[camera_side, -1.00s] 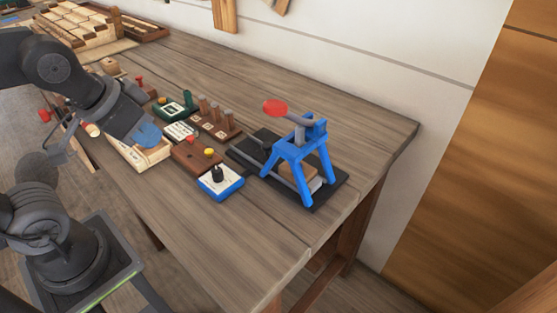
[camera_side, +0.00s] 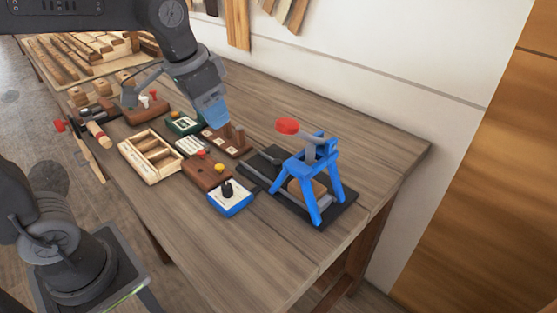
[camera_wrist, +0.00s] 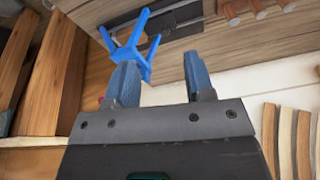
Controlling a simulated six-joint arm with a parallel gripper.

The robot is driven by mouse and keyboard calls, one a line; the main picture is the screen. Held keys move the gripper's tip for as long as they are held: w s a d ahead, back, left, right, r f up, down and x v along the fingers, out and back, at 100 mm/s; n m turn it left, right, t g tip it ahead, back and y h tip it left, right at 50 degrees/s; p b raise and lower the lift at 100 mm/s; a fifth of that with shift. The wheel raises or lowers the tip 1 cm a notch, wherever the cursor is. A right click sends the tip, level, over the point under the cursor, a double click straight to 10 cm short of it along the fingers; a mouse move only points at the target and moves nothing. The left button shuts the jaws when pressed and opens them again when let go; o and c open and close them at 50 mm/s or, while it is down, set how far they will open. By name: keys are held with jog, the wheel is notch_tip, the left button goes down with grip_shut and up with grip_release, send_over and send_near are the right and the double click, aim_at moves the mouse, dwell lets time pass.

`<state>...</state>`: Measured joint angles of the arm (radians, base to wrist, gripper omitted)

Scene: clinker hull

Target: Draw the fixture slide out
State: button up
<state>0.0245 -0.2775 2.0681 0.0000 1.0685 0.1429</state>
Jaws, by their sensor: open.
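The fixture is a blue press frame (camera_side: 311,178) with a red-knobbed lever (camera_side: 287,126), standing on a black base (camera_side: 346,204) at the right of the bench. A grey slide (camera_side: 255,175) runs along the base and under the frame, with a tan block (camera_side: 294,188) beneath the frame. In the wrist view the blue frame (camera_wrist: 133,40) shows sideways, beyond the left finger. My gripper (camera_side: 214,112) is open and empty, above the wooden peg block and up-left of the fixture. Its two blue fingers stand apart in the wrist view (camera_wrist: 162,80).
A blue-and-white box with a black knob (camera_side: 230,198) stands left of the fixture. A brown button box (camera_side: 204,174), a peg block (camera_side: 236,146) and an open wooden tray (camera_side: 150,158) stand further left. The bench front and right end are clear.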

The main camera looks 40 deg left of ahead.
jog(key=shift+o, duration=0.2)
jog(key=w+f+m+g, duration=0.1)
jog(key=w, duration=0.5)
jog(key=shift+w+d, duration=0.3)
jog(key=shift+d, duration=0.1)
jog(key=m+g, duration=0.1)
jog(key=g, duration=0.1)
send_over(277, 161)
notch_tip(277, 161, down, 4)
jog(key=shift+m, duration=0.3)
notch_tip(277, 161, down, 14)
jog(key=shift+r, duration=0.1)
grip_shut()
